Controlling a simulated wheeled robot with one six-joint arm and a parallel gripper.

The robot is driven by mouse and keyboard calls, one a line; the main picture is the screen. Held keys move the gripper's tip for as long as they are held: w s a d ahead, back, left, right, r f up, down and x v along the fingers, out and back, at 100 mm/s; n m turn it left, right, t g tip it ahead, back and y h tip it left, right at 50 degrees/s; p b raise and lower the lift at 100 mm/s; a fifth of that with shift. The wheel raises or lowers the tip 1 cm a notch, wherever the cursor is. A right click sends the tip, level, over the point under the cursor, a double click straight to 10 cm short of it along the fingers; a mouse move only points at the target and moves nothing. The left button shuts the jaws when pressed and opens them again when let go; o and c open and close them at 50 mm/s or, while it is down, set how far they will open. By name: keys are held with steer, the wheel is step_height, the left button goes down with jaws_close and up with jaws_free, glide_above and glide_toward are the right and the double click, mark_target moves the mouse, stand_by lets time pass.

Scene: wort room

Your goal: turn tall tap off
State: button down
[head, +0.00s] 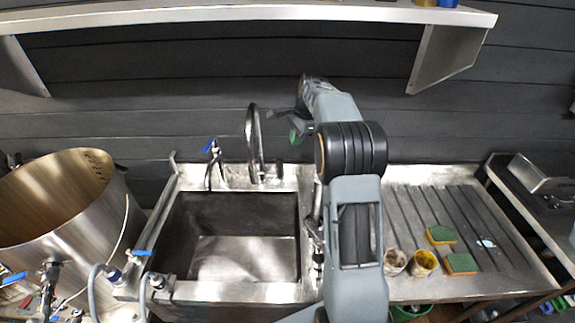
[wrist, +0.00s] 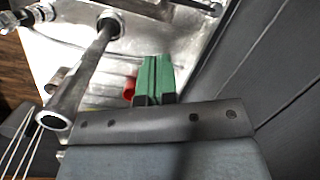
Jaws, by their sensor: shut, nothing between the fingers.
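The tall tap (head: 254,135) is a dark metal gooseneck rising from the back ledge of the sink, left of my gripper. In the wrist view a metal pipe with an open end (wrist: 80,80), which looks like its spout, runs up to a round base at the top left. I cannot make out the tap's handle or its position. My gripper (head: 297,134) is beside the tap, close to the back wall. Its green fingers (wrist: 154,78) are shut together with nothing between them. A small red thing (wrist: 130,87) shows just left of the fingers, partly hidden.
A shorter tap with a blue handle (head: 211,148) stands left of the tall tap. The steel sink (head: 184,276) is empty. A large steel pot (head: 92,235) is at left. Sponges (head: 461,264) and two small tubs lie on the drainboard at right. A shelf (head: 250,14) hangs above.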

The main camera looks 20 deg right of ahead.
mark_target(280, 168)
steer(key=w+d+f+m, duration=0.4)
steer(key=d+f, duration=0.1)
steer(key=f, duration=0.1)
steer(key=w+a+f+b, duration=0.1)
steer(key=a+f+b, duration=0.3)
steer(key=f, duration=0.7)
steer(key=shift+w+a+g+y, duration=0.3)
steer(key=shift+w+a+y, duration=0.1)
steer(key=shift+a, duration=0.55)
